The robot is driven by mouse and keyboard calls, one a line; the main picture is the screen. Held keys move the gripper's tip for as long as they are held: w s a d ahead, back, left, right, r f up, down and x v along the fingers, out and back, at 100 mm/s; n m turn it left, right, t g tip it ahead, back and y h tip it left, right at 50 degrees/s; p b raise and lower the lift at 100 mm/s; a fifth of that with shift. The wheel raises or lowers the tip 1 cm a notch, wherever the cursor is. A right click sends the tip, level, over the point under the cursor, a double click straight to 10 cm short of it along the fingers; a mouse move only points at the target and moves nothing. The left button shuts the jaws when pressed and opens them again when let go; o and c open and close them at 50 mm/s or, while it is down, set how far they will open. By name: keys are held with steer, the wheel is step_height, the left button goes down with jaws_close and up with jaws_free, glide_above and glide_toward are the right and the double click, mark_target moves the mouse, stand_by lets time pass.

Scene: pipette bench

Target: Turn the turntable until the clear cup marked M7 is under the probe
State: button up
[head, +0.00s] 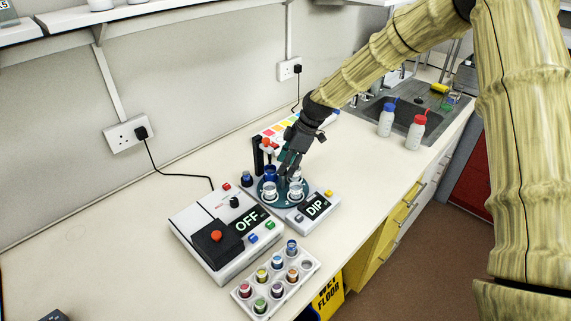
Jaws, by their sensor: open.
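The teal turntable (284,203) stands on the bench beside the device showing "DIP" (317,207). Clear cups sit on its near side, one at front left (269,190) and one at front right (295,191). A blue cup (270,173) is at the back left, and another cup (297,175) is partly hidden at the back right. No M7 mark is readable at this size. The probe stand (258,158) is a black post with red-orange parts at the back left of the turntable. My gripper (289,172) is open, pointing down over the turntable among the cups; contact cannot be told.
A white device showing "OFF" (190,220) stands left of the turntable. A white tray (248,300) of several coloured pots is in front. A colour chart (272,132) lies behind. Bottles with blue (386,122) and red (415,134) caps stand near the sink (425,98).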

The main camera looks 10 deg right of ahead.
steer(key=shift+x, duration=0.95)
steer(key=shift+c, duration=0.3)
jaws_close()
